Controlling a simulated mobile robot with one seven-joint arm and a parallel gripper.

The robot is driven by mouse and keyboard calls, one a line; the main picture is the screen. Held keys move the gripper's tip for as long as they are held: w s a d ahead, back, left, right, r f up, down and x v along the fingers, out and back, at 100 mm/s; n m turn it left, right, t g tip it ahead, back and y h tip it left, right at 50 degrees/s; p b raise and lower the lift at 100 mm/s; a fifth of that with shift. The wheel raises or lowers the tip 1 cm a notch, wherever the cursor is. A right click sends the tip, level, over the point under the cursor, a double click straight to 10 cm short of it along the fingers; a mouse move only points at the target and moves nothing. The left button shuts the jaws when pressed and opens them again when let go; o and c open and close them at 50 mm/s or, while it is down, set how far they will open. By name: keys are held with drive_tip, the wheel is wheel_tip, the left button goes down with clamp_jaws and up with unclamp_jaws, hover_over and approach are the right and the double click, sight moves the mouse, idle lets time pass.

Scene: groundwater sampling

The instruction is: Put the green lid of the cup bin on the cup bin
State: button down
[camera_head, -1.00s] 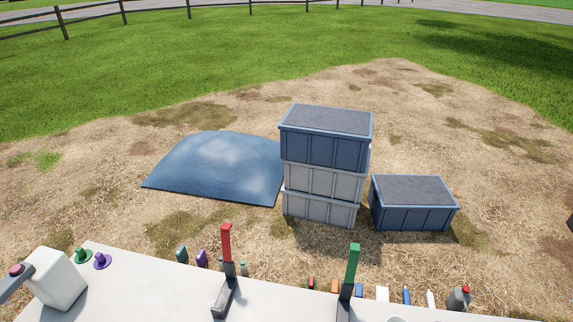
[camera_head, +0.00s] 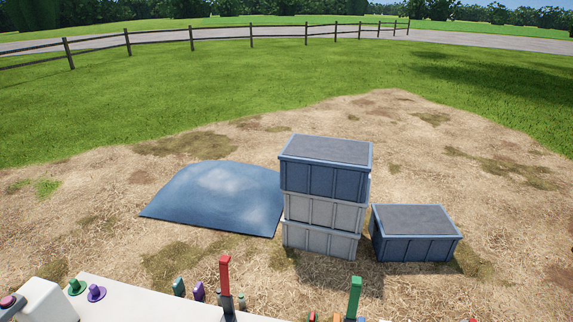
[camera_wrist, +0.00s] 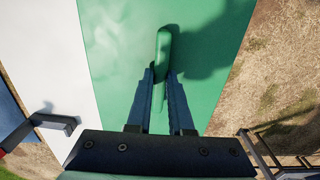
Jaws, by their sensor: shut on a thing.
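The green lid (camera_wrist: 115,45) fills the middle of the wrist view as a broad flat green panel. Its raised green handle (camera_wrist: 163,48) stands up between the fingers. My gripper (camera_wrist: 162,76) is shut on this handle, with one dark blue finger on each side. The far and near edges of the lid run out of view or behind my gripper. My gripper and this lid do not show in the head view. I cannot make out the cup bin in either view; whether anything is under the lid is hidden.
A white table (camera_head: 150,302) crosses the bottom of the head view, with a red upright handle (camera_head: 225,272) and a green one (camera_head: 354,297). Beyond are stacked crates (camera_head: 322,210), a single crate (camera_head: 415,235) and a blue tarp (camera_head: 215,195).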

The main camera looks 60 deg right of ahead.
drive_tip(key=shift+f+b, duration=0.5)
drive_tip(key=shift+f, duration=0.3)
drive_tip(key=c, duration=0.7)
unclamp_jaws()
drive_tip(key=shift+c, duration=0.2)
drive_tip(key=shift+r, duration=0.1)
wheel_tip(320, 180, up, 13)
drive_tip(key=shift+b, duration=0.45)
